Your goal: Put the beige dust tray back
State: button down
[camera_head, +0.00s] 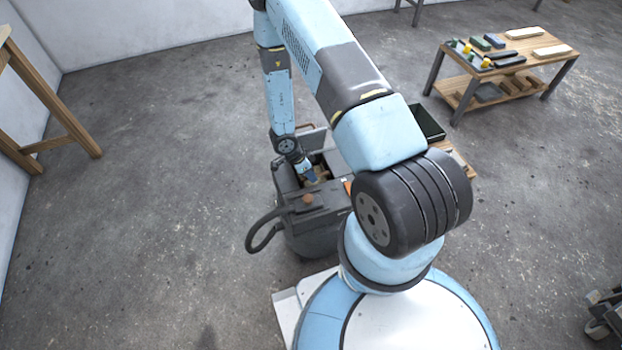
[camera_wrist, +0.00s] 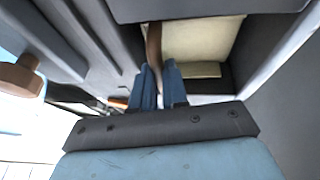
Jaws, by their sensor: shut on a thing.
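The beige dust tray (camera_wrist: 205,42) shows in the wrist view, inside the dark grey machine (camera_head: 318,215). A brown strip (camera_wrist: 153,48) runs along the tray's left side, down to my fingertips. My gripper (camera_wrist: 160,82) is shut on the tray at this edge; the exact grip is partly hidden by the fingers. In the head view my gripper (camera_head: 309,174) reaches down into the open top of the machine, and only a small tan patch shows beside it. The machine's walls hide most of the tray there.
A brown knob (camera_wrist: 22,75) sits on the machine, close left of my gripper. The machine's raised lid (camera_head: 312,140) stands behind the opening. A black hose (camera_head: 262,232) loops out at left. A dark green bin (camera_head: 428,122) is at right. A workbench (camera_head: 508,50) stands farther back.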

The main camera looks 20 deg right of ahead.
notch_tip(320, 180, down, 3)
jog(key=shift+r, duration=0.15)
jog(key=c, duration=1.4)
grip_release()
jog(key=v, duration=1.2)
